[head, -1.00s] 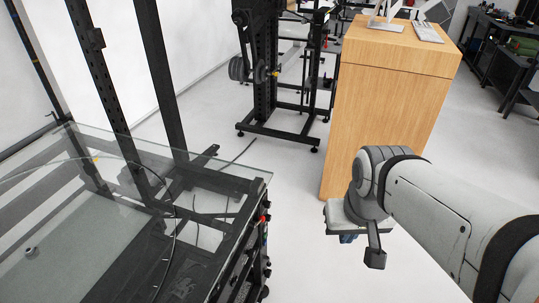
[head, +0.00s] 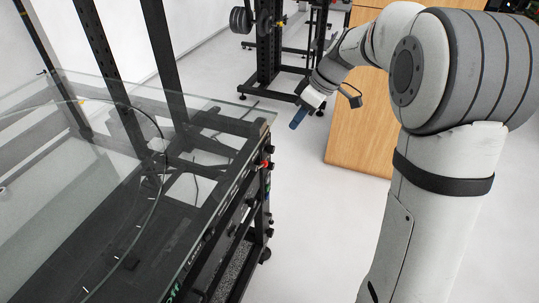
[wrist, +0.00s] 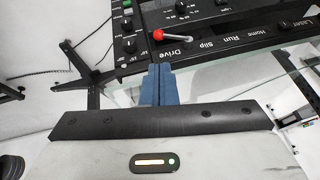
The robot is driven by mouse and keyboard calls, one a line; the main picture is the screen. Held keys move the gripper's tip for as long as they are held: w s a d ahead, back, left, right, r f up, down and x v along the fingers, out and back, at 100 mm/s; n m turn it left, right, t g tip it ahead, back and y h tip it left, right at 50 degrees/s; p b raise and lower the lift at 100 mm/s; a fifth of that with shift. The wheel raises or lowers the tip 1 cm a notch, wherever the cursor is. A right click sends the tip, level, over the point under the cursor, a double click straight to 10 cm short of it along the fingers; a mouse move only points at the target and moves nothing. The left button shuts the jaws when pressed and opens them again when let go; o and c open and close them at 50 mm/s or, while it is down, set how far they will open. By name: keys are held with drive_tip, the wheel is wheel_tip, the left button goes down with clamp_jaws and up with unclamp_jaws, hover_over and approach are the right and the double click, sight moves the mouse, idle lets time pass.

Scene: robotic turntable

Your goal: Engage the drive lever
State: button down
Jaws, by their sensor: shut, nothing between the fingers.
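The drive lever (wrist: 176,38) has a red ball end and a short metal shaft. It sits on a black control panel (wrist: 222,40) above the "Drive" label in the wrist view. A small red knob (head: 265,164) shows on the side of the black frame in the head view; I cannot tell for sure that it is the lever. My gripper (head: 297,118) has blue fingers and hangs right of the frame, beyond the knob. In the wrist view its fingertips (wrist: 158,68) are shut and empty, pointing at the panel just below the lever, apart from it in the picture.
A glass top (head: 100,205) covers the black frame on the left, with its edge near the panel. Several other knobs (wrist: 128,46) sit left of the lever. A wooden cabinet (head: 362,130) stands behind my arm. The floor between frame and cabinet is clear.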

drive_tip(key=shift+w+a+f+n, duration=0.2)
drive_tip(key=shift+w+n, duration=0.1)
drive_tip(key=shift+w, duration=0.05)
drive_tip(key=b, duration=0.2)
approach(265, 161)
drive_tip(key=x, duration=0.6)
drive_tip(key=shift+f, duration=0.45)
drive_tip(key=shift+a, duration=0.15)
